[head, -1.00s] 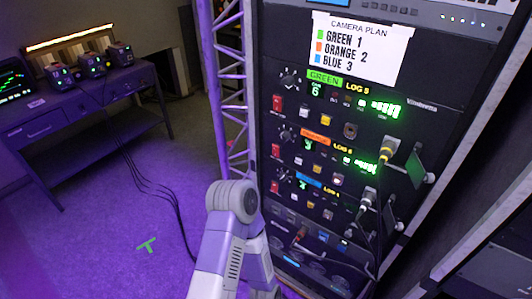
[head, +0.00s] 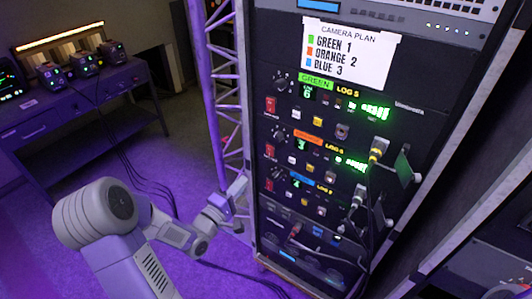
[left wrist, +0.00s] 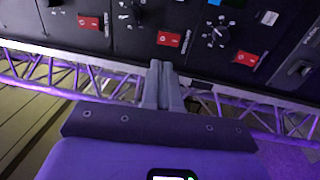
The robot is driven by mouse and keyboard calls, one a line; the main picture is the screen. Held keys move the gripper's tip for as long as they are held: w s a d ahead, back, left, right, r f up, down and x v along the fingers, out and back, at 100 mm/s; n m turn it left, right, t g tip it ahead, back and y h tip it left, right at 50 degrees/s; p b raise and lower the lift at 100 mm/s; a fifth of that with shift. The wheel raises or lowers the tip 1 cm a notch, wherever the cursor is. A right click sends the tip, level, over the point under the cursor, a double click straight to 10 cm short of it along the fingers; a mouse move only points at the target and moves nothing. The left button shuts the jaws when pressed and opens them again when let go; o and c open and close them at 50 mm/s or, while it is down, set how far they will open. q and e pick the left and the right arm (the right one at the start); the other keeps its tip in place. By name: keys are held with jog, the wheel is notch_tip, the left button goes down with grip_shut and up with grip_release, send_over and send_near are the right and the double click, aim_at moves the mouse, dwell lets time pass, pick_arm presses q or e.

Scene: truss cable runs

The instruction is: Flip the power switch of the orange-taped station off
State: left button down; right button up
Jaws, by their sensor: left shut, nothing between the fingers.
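The orange-taped station is the middle unit of the rack, with orange tape (head: 308,138) and lit green digits. Its red power switch (head: 270,151) sits at the unit's left end. In the left wrist view the middle red switch (left wrist: 168,39) appears to be this one. My left gripper (head: 238,188) is at the rack's left edge, lower than that switch. In the left wrist view its fingers (left wrist: 162,72) are shut and empty, pointing at the panel near the middle switch, with no clear contact. My right gripper is not in view.
A green-taped unit (head: 316,83) is above and a blue-taped unit (head: 302,180) below, each with a red switch. Cables (head: 375,185) hang at the rack's right side. A purple truss (head: 216,90) stands left of the rack. A desk (head: 75,108) is at far left.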

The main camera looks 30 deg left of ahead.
aim_at(271, 148)
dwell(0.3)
pick_arm(q)
jog(key=w, duration=0.4)
jog(key=w+r+b, duration=0.1)
jog(key=w, duration=0.4)
jog(key=w+d, duration=0.1)
jog(key=w, duration=0.4)
jog(key=shift+r+b, duration=0.3)
jog(key=shift+r, duration=0.1)
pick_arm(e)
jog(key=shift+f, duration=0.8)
